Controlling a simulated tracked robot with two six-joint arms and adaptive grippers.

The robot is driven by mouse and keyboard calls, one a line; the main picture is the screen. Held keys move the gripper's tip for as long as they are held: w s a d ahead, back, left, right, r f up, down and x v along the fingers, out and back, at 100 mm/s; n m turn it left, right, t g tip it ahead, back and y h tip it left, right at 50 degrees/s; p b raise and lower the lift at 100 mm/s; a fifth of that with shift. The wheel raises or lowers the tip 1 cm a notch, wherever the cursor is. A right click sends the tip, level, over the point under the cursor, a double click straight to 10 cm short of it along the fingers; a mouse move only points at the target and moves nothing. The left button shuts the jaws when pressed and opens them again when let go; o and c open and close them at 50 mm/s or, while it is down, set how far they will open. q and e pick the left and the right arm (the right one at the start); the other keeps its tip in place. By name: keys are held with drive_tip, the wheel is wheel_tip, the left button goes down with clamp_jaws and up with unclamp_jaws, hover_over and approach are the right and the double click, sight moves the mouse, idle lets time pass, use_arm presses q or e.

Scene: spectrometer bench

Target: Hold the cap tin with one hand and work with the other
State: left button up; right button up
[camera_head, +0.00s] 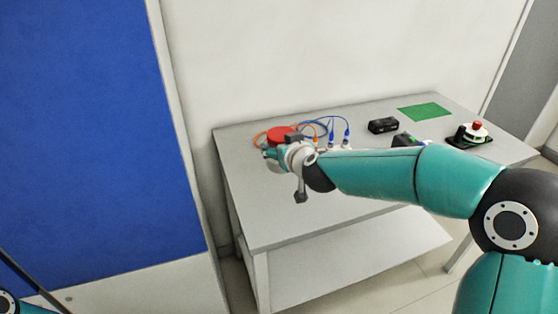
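A round red object (279,134), which looks like the cap tin, stands at the back left of the grey bench. Its lower part is hidden behind my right gripper (268,155). My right arm reaches in from the right across the bench, and its gripper is in front of and very close to the red object. I cannot tell whether they touch. The fingers are small and partly covered by the wrist, so their opening cannot be read. My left gripper is out of view; only a bit of my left arm shows at the bottom left corner.
Orange cable (260,140) and blue cables (346,128) lie around and right of the red object. A black box (383,125), a green mat (425,111) and a red-topped device (474,132) stand farther right. The bench's front left (262,215) is clear. A blue panel (90,120) rises at left.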

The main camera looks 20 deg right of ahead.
sight(282, 133)
wheel_tip(282, 133, up, 6)
drive_tip(key=p, duration=0.3)
drive_tip(key=o, duration=0.7)
drive_tip(key=c, duration=1)
drive_tip(key=shift+f, duration=0.1)
